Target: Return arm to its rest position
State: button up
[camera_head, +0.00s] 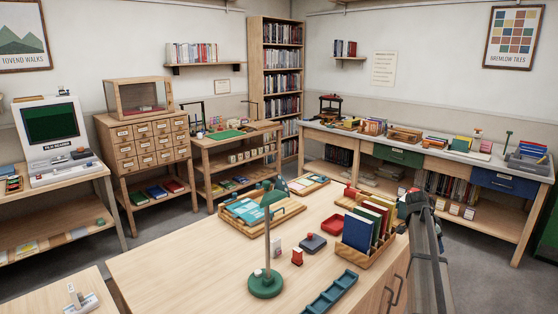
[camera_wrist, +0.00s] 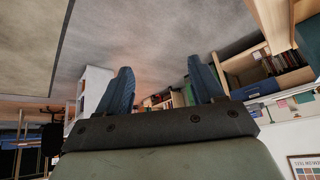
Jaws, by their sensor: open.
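My gripper (camera_wrist: 163,84) shows in the wrist view with its two blue fingers wide apart. Nothing is between them, and no object touches them. In the head view my dark grey arm (camera_head: 428,255) rises at the right, beside the right end of the near wooden table (camera_head: 180,260). The fingers cannot be made out clearly in the head view.
Grey floor (camera_head: 185,232) lies beyond.

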jog(key=s+a+f+n+g+y, duration=0.1)
jog(key=s+a+f+n, duration=0.2)
jog(key=s+a+f, duration=0.65)
jog(key=s+a+f+n+g+y, duration=0.1)
jog(key=s+a+f+n+y, duration=0.25)
jog(key=f, duration=1.15)
jog(key=s+a+f+n+g+h, duration=0.1)
jog(key=s+a+f+n, duration=0.1)
jog(key=s+a+f, duration=0.85)
jog(key=s+a+f+n+g, duration=0.1)
jog(key=s+a+f, duration=0.3)
jog(key=s, duration=0.6)
jog(key=s+a+f+n+g+y, duration=0.1)
jog(key=s+a+f+n, duration=0.3)
jog(key=s, duration=0.7)
jog(key=s+a+f+n+g+y, duration=0.1)
jog(key=s+a+f, duration=0.4)
jog(key=s, duration=0.6)
jog(key=shift+s+a+f+n+g, duration=0.2)
jog(key=shift+f+n+g, duration=0.45)
jog(key=shift+n+g, duration=0.35)
jog(key=shift+y, duration=0.25)
